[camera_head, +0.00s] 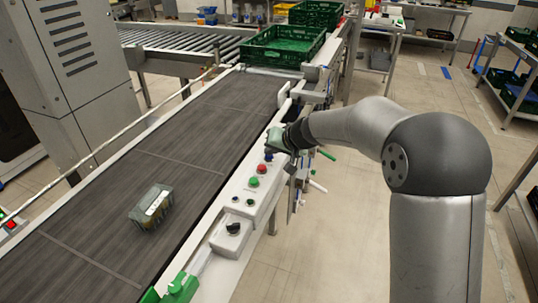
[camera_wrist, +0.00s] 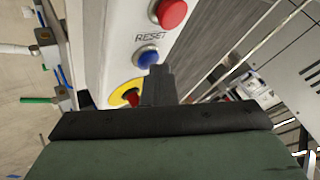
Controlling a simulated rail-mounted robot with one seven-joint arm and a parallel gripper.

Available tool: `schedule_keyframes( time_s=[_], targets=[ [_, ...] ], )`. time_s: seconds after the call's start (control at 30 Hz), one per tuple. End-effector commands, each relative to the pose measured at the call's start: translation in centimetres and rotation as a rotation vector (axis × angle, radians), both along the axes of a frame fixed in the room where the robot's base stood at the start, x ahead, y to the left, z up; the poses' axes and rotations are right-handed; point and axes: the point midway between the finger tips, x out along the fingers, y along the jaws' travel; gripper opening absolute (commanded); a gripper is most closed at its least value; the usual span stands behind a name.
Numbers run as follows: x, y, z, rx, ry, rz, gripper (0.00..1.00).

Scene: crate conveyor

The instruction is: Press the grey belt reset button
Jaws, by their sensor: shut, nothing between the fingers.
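The control box (camera_head: 228,215) runs along the conveyor's right side. In the wrist view a blue button (camera_wrist: 148,57) sits beside the printed word RESET (camera_wrist: 151,37); I see no button that is clearly grey. The blue button also shows in the head view (camera_head: 268,157), just below my gripper. My gripper (camera_wrist: 160,72) is shut and empty. Its fingertips overlap the lower right edge of the blue button in the wrist view; I cannot tell whether they touch it. In the head view my gripper (camera_head: 277,141) is over the far end of the box.
A red button (camera_wrist: 172,12) is on one side of the blue one, and a red stop knob on yellow (camera_wrist: 128,93) on the other, partly behind my fingers. A green button (camera_head: 254,182) and black knob (camera_head: 233,228) are nearer. A package (camera_head: 151,207) lies on the belt (camera_head: 160,150).

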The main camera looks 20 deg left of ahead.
Motion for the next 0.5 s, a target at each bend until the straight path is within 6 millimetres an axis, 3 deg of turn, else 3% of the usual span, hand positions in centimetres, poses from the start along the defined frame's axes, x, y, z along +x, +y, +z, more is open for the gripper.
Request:
schedule_keyframes(
  time_s=[0.5],
  targets=[
    [0.0,0.0,1.6,0.000,0.001,0.001,0.00]
  ],
)
